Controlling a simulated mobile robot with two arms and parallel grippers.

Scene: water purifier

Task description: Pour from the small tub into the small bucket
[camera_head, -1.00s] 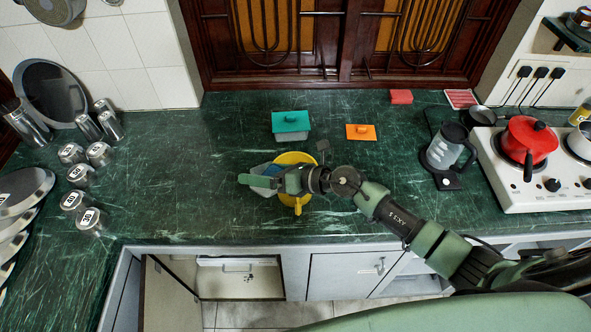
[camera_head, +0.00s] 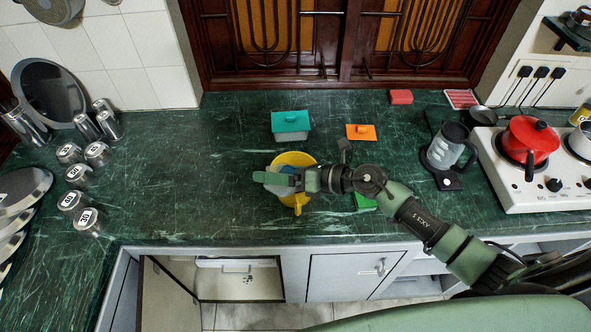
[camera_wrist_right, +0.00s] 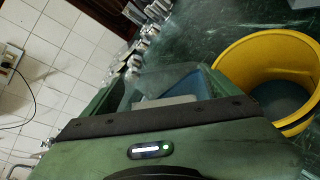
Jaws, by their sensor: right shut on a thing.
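The small bucket (camera_head: 298,158) is yellow and stands on the green counter, with its handle towards the front edge. In the right wrist view the bucket (camera_wrist_right: 243,72) lies right of my jaws, and something blue-grey shows inside it. My right gripper (camera_head: 280,180) is over the bucket's left part and shut on the small tub. The tub (camera_wrist_right: 165,82) is translucent with blue in it and appears tilted in the wrist view. In the head view the gripper mostly hides it. I cannot tell whether anything flows. My left gripper is not in view.
A teal-lidded box (camera_head: 290,122) and an orange lid (camera_head: 360,132) lie behind. A green item (camera_head: 365,202) lies partly under my arm. A grey jug (camera_head: 448,146) and stove with a red pot (camera_head: 530,143) stand right. Metal canisters (camera_head: 77,174) stand left. The counter's left middle is clear.

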